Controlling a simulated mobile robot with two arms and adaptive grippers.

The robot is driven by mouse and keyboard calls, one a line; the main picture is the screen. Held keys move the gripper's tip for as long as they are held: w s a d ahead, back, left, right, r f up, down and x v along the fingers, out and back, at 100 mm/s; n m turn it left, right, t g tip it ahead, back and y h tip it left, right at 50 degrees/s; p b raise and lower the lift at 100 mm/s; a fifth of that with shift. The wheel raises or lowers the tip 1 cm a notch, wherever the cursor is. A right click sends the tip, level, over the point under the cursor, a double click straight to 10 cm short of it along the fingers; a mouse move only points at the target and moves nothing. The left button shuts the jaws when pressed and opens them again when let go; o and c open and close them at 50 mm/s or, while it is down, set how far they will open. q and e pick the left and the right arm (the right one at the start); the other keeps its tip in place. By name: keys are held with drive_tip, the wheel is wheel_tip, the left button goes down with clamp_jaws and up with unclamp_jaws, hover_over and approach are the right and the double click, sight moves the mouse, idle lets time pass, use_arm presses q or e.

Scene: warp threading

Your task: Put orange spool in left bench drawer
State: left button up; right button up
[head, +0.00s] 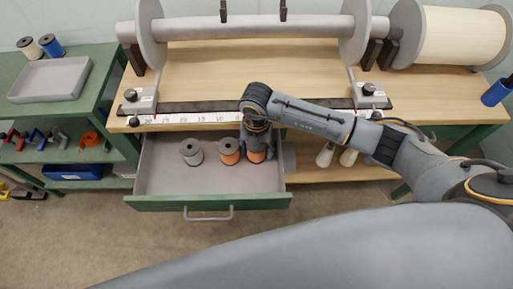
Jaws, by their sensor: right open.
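The left bench drawer (160,183) is pulled out below the wooden bench, with its green front and grey handle facing me. An orange spool (229,152) stands upright in it, right of the middle. A second orange spool (256,156) stands beside it on the right, near the drawer's right wall. My right gripper (257,146) points down right over this second spool, open. The gripper partly covers the spool's top, and I cannot tell whether the fingers touch it. My left gripper is not in view.
A grey spool (191,152) stands in the drawer left of the orange ones. The bench edge with a ruler strip (195,119) lies close behind my gripper. Pale cones (325,155) stand on a shelf to the right. The drawer's front part is clear.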

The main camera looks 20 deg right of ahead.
wheel_tip(320, 180, up, 12)
drive_tip(key=shift+r+b, duration=0.1)
drive_tip(key=shift+b, duration=0.2)
drive_tip(key=shift+s, duration=0.1)
idle(0.5)
